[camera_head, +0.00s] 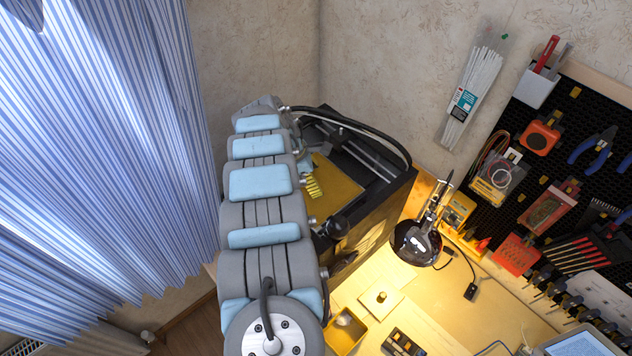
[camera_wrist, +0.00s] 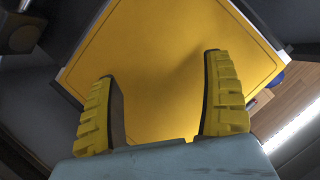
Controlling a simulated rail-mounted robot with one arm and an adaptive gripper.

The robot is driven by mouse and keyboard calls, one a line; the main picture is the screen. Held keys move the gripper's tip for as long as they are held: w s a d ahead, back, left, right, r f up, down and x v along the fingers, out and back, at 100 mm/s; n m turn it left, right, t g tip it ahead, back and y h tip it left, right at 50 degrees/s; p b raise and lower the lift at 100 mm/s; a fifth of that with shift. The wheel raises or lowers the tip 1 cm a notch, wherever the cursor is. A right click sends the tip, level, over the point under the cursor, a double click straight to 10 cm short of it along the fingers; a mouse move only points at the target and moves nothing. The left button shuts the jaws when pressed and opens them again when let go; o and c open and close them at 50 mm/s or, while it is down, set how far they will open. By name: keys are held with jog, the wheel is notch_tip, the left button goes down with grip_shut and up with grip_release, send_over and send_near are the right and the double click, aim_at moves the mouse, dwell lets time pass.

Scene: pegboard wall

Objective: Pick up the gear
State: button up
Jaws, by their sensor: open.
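I cannot make out a gear in either view. My gripper (camera_wrist: 159,68) is open, with its two ridged yellow fingers wide apart and nothing visible between them. In the wrist view the fingers are over a flat yellow plate (camera_wrist: 160,35), which looks bare where it shows. In the head view my gripper's yellow fingers (camera_head: 313,187) are beside my arm, over the left part of the same plate (camera_head: 338,186) inside a black machine (camera_head: 352,228). My arm hides part of the plate and machine there.
The machine's dark frame and rails (camera_head: 355,150) surround the plate. A black lamp (camera_head: 416,243) stands to the right on a lit wooden table (camera_head: 415,308). A tool-filled pegboard (camera_head: 580,105) is on the right wall. A striped blue curtain (camera_head: 100,150) hangs at left.

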jog(key=shift+x, duration=0.8)
jog(key=c, duration=1)
jog(key=shift+o, duration=0.2)
jog(key=shift+r, duration=0.1)
